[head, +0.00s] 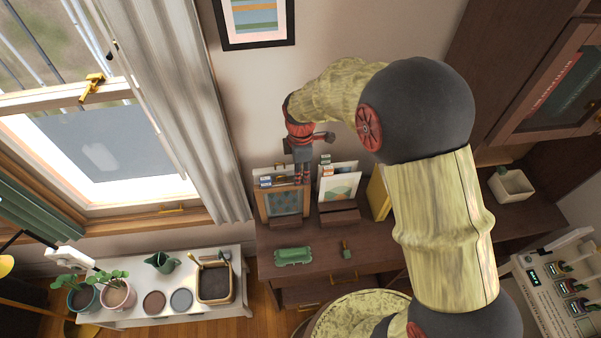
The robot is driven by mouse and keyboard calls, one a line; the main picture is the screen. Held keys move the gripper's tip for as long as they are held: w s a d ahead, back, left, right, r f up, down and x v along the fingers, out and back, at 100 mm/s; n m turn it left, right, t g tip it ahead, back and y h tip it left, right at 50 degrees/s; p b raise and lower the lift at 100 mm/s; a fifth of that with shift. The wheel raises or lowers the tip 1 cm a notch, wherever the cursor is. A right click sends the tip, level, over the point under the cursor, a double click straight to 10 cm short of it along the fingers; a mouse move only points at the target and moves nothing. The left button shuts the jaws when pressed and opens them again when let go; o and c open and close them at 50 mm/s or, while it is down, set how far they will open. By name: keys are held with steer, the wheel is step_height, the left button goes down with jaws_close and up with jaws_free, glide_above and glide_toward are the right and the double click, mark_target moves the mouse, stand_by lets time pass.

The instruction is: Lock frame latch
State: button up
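A wooden frame with a patterned blue panel (286,201) stands upright at the back of the dark desk. No latch on it is clear at this size. A brass latch (91,88) shows on the window's middle rail. My gripper (302,181) points down just above and behind the top right of the wooden frame in the picture. Its dark fingers look close together, but I cannot tell whether they are open or shut, or touching anything.
A white-framed picture (340,184) stands right of the wooden frame. A curtain (190,110) hangs left. A white bench (132,317) holds plants and pots.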

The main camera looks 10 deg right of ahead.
steer(key=c, duration=0.3)
jaws_close()
stand_by(0.3)
